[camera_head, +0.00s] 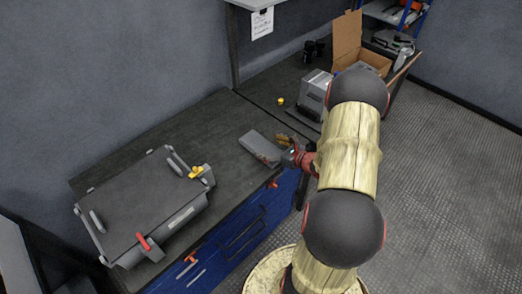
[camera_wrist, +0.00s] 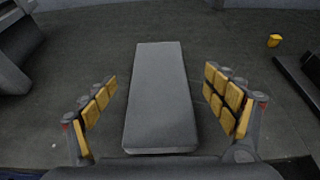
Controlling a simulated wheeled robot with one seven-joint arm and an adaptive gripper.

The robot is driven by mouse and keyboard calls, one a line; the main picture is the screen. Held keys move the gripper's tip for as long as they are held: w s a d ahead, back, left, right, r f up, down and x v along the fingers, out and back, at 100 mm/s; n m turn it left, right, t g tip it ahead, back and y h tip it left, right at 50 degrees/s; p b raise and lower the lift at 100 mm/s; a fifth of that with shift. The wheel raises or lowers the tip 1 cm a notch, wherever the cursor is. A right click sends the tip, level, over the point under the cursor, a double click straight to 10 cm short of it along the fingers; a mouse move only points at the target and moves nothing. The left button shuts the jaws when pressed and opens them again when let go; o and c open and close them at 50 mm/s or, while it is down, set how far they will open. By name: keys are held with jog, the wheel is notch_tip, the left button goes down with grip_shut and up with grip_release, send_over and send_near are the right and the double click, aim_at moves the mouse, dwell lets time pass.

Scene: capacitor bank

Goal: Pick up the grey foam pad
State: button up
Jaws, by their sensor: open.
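The grey foam pad (camera_wrist: 160,98) is a long flat block lying on the dark bench top in the wrist view. In the head view the pad (camera_head: 257,144) lies near the bench's front edge, right of the big grey case. My gripper (camera_wrist: 162,105) is open, with yellow-padded fingers on the left and right of the pad and visible gaps on both sides. In the head view my gripper (camera_head: 283,147) is at the pad's right end, and my arm partly hides it. I cannot tell the exact height of the fingers above the bench.
A grey case (camera_head: 143,210) with red and yellow latches fills the bench's left part. A small yellow object (camera_head: 281,101), a grey box (camera_head: 315,92) and an open cardboard box (camera_head: 357,55) stand further back. The bench top (camera_head: 208,120) behind the pad is clear.

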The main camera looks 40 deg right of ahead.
aim_at(260, 144)
jog(key=b+x, duration=0.2)
jog(key=x, duration=0.3)
jog(key=shift+s+a+f, duration=0.1)
jog(key=shift+f, duration=0.1)
jog(key=shift+r, duration=0.1)
jog(key=shift+c, duration=0.6)
jog(key=c, duration=1)
